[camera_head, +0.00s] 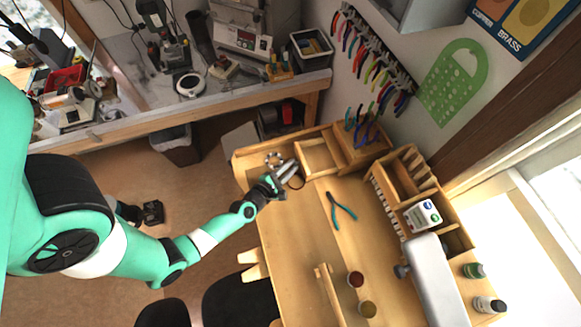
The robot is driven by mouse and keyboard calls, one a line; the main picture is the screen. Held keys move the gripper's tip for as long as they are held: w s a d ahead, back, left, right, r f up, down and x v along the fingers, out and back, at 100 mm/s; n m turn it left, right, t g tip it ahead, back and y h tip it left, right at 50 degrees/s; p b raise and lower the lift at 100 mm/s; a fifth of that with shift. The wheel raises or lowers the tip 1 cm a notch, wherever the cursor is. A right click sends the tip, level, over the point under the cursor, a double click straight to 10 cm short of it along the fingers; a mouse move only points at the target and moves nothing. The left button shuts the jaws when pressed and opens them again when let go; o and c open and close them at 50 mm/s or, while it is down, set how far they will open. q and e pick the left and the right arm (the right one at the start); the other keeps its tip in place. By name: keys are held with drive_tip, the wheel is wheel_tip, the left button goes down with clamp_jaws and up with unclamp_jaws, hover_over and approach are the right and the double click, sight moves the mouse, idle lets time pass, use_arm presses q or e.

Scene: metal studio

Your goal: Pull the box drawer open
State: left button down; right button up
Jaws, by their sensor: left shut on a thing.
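The wooden box (366,153) sits at the back of the workbench. Its drawer (321,174) is a shallow, open-topped tray that stands out from the box toward the left, and its inside looks empty. My left gripper (291,171) is at the drawer's left front end, low over the bench, and is shut there. The small handle between the fingers is hidden by them. My right gripper is not in view.
Pliers with teal handles (341,206) lie on the workbench (300,235) in front of the drawer. Small metal rings (273,158) lie behind my left gripper. A wooden rack (411,178) and two small jars stand to the right. The bench middle is mostly clear.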

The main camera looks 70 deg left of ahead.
use_arm(q)
drive_tip(key=shift+w+r, duration=0.1)
drive_tip(key=shift+w, duration=0.15)
drive_tip(key=c, duration=1.1)
unclamp_jaws()
drive_tip(key=p+v, duration=0.2)
drive_tip(key=v, duration=0.9)
drive_tip(key=shift+s+d, duration=0.25)
drive_tip(key=shift+w, duration=0.1)
